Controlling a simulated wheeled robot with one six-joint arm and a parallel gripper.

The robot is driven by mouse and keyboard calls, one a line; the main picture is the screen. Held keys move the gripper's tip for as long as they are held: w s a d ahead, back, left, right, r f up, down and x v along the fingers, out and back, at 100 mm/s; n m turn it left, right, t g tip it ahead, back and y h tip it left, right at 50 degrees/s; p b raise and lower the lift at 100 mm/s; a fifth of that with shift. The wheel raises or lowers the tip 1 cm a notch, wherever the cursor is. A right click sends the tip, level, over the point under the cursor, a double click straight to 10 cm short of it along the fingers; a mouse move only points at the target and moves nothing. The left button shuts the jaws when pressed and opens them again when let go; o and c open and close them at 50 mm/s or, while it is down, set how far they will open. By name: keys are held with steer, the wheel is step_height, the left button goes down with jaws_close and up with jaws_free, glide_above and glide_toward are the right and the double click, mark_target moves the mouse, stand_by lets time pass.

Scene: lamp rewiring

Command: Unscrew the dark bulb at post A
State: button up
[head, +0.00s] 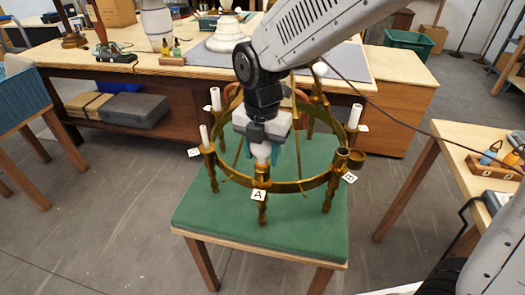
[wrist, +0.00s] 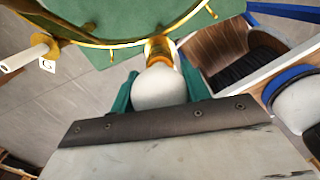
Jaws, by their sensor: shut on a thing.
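The brass ring chandelier (head: 298,186) stands on a green-topped table (head: 230,222). Post A, with a white tag A (head: 258,195), is at its front. My gripper (head: 262,152) is above post A, pointing down. It is shut on a white bulb (head: 262,150), with teal pads on either side. In the wrist view the bulb (wrist: 160,86) sits between the teal fingers (wrist: 160,92), in line with the brass socket (wrist: 159,48). Whether the bulb's base is still in the socket cannot be told. The bulb looks white, and whether it is dark cannot be told.
Post B (head: 346,160) at right has an open cup without a candle sleeve. Post C (head: 207,150) at left holds a white sleeve. A workbench (head: 110,65) stands behind.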

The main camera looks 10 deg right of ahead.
steer(key=n, duration=0.8)
steer(key=o, duration=1)
